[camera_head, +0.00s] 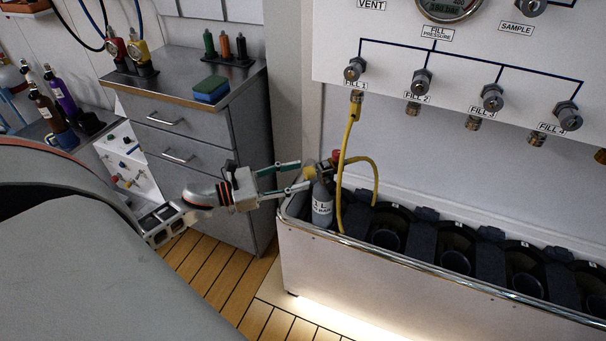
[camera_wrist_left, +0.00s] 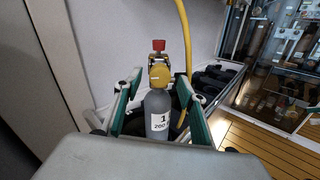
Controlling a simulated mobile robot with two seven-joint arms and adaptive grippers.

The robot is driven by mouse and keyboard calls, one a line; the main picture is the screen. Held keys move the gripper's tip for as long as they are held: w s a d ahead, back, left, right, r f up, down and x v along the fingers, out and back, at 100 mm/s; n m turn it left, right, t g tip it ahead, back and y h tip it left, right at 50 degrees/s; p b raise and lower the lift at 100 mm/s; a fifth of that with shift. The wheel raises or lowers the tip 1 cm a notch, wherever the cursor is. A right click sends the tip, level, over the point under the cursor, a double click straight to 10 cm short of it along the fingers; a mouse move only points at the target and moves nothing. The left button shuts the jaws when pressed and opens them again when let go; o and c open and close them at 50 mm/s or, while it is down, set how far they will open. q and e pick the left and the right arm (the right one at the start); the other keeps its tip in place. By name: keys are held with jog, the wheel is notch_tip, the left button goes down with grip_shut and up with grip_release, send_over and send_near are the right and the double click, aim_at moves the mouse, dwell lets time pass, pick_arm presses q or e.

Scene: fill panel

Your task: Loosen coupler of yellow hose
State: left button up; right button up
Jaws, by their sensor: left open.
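The yellow hose (camera_head: 346,150) hangs from the FILL 1 outlet on the white panel and loops down to a grey bottle (camera_head: 322,205) at the left end of the bottle trough. Its round yellow coupler (camera_wrist_left: 159,76) sits at the bottle's valve, below a red knob (camera_wrist_left: 158,45), in the left wrist view. The bottle is upright and labelled 1 (camera_wrist_left: 159,121). My left gripper (camera_head: 308,174) is open, coming from the left at the height of the valve. In the wrist view its fingers stand apart on either side of the bottle top. My right gripper is not in view.
The white trough (camera_head: 400,270) has several empty black holders to the right of the bottle. A grey drawer cabinet (camera_head: 195,130) stands at the left, with a sponge (camera_head: 211,90) on top. Valves FILL 2 to FILL 4 line the panel above the trough.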

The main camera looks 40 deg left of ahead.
pick_arm(q)
jog(key=shift+x, duration=0.9)
jog(key=shift+w+d, duration=0.1)
jog(key=shift+w, duration=0.1)
jog(key=c, duration=1.1)
jog(key=shift+n, duration=0.3)
